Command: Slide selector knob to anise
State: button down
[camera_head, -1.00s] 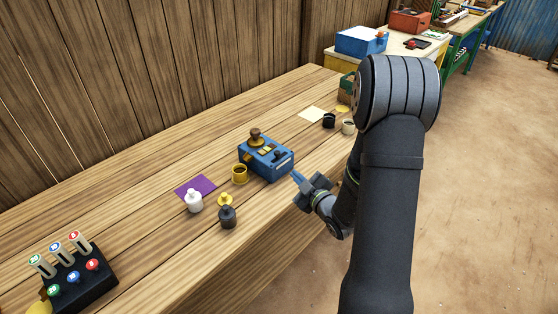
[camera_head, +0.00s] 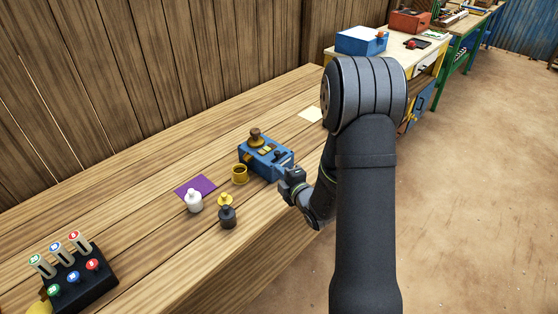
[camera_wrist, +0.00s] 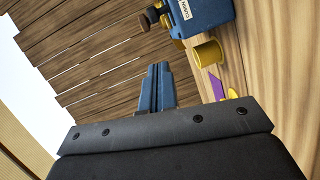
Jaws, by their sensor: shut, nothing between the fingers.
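A blue box (camera_head: 266,162) stands on the wooden bench in the head view, with a brown round knob (camera_head: 256,134) on top. A small dark piece (camera_head: 278,154), perhaps the selector knob, sits on its top beside yellow patches. In the wrist view the blue box (camera_wrist: 211,14) is at the top edge, with a white label that seems to read "CUMIN". I cannot read an anise mark. My gripper (camera_wrist: 155,72) is shut and empty, its blue fingers apart from the box in the wrist view. In the head view my gripper (camera_head: 288,176) is at the box's near right end, fingertips mostly hidden.
A black button panel (camera_head: 75,279) is at lower left.

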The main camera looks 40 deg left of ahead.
aim_at(277, 155)
jog(key=w+a, duration=0.1)
jog(key=a, duration=0.1)
jog(key=w+a+f, duration=0.1)
jog(key=w+a, duration=0.1)
jog(key=shift+w+a, duration=0.2)
jog(key=shift+w, duration=0.05)
jog(key=shift+w+a, duration=0.3)
jog(key=shift+w, duration=0.2)
